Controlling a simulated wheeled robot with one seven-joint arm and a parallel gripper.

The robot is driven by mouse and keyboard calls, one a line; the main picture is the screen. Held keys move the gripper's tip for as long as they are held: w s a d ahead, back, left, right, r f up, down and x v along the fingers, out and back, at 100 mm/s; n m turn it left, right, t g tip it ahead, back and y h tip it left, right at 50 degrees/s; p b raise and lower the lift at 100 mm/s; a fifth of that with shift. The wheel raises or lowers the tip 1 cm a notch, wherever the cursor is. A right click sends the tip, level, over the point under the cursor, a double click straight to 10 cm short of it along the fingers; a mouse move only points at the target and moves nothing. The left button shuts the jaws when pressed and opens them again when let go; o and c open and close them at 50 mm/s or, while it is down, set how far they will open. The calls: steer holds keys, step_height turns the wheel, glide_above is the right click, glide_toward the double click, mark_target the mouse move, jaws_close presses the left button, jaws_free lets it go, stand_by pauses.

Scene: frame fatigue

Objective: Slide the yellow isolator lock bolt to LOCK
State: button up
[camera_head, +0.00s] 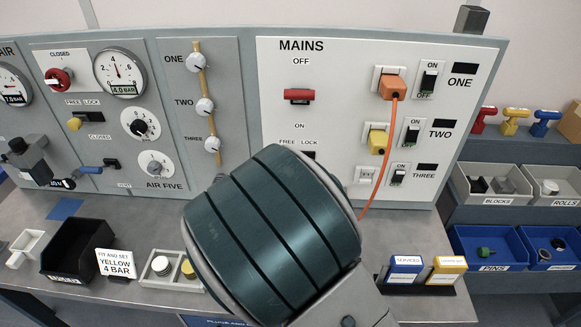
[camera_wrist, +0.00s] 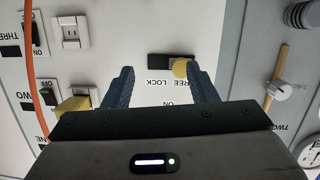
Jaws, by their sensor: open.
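The yellow lock bolt (camera_wrist: 180,68) shows in the wrist view, which is upside down. It sits at the FREE end of a dark slot (camera_wrist: 157,61), the right end in that picture. My gripper (camera_wrist: 162,70) is open, with one blue finger on each side of the bolt. The bolt is much closer to the right finger; I cannot tell whether they touch. In the head view my arm hides the gripper and the bolt, and only part of the slot (camera_head: 308,154) shows under the FREE LOCK label. The red isolator handle (camera_head: 299,96) lies level above it, between OFF and ON.
A yellow plug (camera_head: 378,141) and an orange plug (camera_head: 392,88) with a hanging orange cord (camera_head: 380,165) are right of the slot. Another yellow bolt (camera_head: 74,124) is on the air panel. A black bin (camera_head: 75,250) and a sign (camera_head: 116,263) stand on the bench.

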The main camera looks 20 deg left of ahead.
steer(key=shift+w+a+r+n+t+y+p, duration=0.3)
steer(key=shift+w+a+p, duration=0.5)
steer(key=shift+w, duration=1.05)
steer(key=shift+w+a+r+n+t+y+p, duration=0.15)
steer(key=shift+w+a+r+n+t+p, duration=0.25)
steer(key=shift+w+a, duration=1.15)
steer(key=shift+w+a+r+n+t+y+p, duration=0.1)
steer(key=shift+w+a+n+t+y+p, duration=0.3)
steer(key=shift+w, duration=1.8)
steer(key=shift+a, duration=0.25)
